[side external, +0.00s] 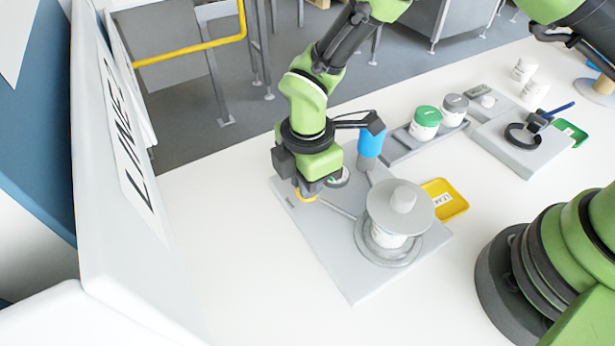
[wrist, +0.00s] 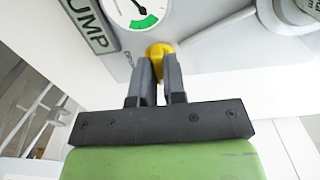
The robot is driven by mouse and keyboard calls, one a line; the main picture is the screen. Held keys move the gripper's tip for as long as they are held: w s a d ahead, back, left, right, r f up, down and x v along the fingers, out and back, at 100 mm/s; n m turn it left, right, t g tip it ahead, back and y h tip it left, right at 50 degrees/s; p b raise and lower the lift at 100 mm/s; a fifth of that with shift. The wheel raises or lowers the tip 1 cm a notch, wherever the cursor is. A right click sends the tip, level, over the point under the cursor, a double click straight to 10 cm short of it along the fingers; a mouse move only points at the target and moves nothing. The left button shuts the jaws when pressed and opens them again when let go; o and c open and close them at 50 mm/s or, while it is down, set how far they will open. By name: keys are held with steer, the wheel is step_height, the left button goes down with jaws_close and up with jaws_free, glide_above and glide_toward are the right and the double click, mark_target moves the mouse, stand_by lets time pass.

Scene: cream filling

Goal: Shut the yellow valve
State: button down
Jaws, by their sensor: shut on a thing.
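The yellow valve (wrist: 160,48) shows in the wrist view just beyond my fingertips, on the grey pump plate next to a round gauge. My gripper (wrist: 158,66) is shut on it, with one dark finger on each side. In the side external view the yellow valve (side external: 305,196) is mostly hidden under my gripper (side external: 304,188), at the left part of the grey plate (side external: 345,281). The gauge (wrist: 138,10) has a white face with a green arc. How far the valve is turned cannot be told.
A grey round press (side external: 400,205) stands over a white jar on the same plate. A blue-topped cylinder (side external: 370,144) stands close behind my gripper. A yellow tray (side external: 446,199) lies to the right. Green and grey lidded jars (side external: 425,120) stand on a rack behind. The front left table is clear.

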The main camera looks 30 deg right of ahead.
stand_by(0.3)
steer(key=c, duration=1.2)
jaws_free()
steer(key=shift+r, duration=0.1)
step_height(320, 180, up, 10)
steer(key=shift+f, duration=0.1)
